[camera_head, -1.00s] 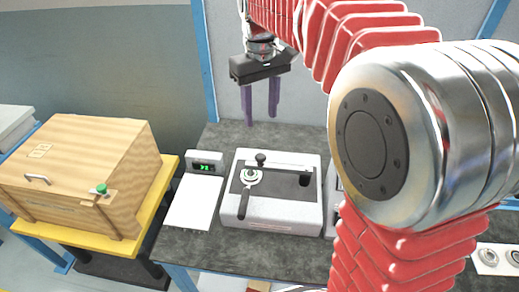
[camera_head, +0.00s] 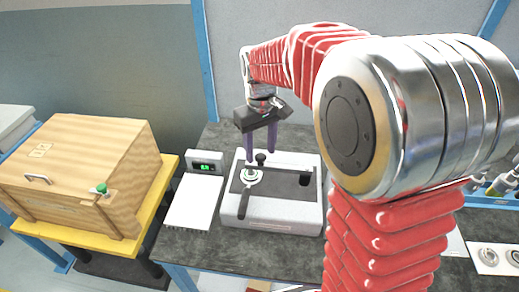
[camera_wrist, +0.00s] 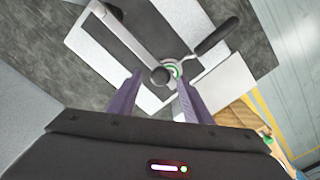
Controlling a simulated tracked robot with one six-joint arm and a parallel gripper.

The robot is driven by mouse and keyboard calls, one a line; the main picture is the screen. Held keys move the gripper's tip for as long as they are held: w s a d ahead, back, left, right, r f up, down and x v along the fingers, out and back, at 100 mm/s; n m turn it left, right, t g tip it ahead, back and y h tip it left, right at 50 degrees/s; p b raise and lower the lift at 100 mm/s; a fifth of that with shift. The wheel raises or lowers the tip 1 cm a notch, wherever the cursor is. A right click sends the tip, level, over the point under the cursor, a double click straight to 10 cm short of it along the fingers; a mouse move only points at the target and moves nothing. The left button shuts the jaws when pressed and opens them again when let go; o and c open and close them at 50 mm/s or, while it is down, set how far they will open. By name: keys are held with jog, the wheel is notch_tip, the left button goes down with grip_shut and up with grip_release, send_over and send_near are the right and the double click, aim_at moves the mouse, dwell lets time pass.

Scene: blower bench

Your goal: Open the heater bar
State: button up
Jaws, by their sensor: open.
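The heater bar (camera_head: 285,165) is a thin light bar across the back of a white bench unit (camera_head: 270,225) with a dark top. A black knob (camera_head: 261,158) stands on its left end; the bar (camera_wrist: 128,38) and knob (camera_wrist: 159,75) also show in the wrist view. A lever with a black handle (camera_head: 243,205) pivots at a green-ringed hub (camera_head: 251,176) near the knob. My gripper (camera_head: 261,154) is open, pointing down over the knob. Its two purple fingers appear either side of the knob in the wrist view (camera_wrist: 159,80). I cannot tell their exact height above it.
A small box with a green display (camera_head: 206,162) and a white sheet (camera_head: 194,202) lie left of the unit. A wooden box (camera_head: 90,165) stands on a yellow-topped table farther left. My arm hides part of the bench at right.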

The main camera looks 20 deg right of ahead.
jog(key=shift+f, duration=0.2)
jog(key=shift+c, duration=0.6)
grip_shut()
jog(key=shift+a, duration=0.1)
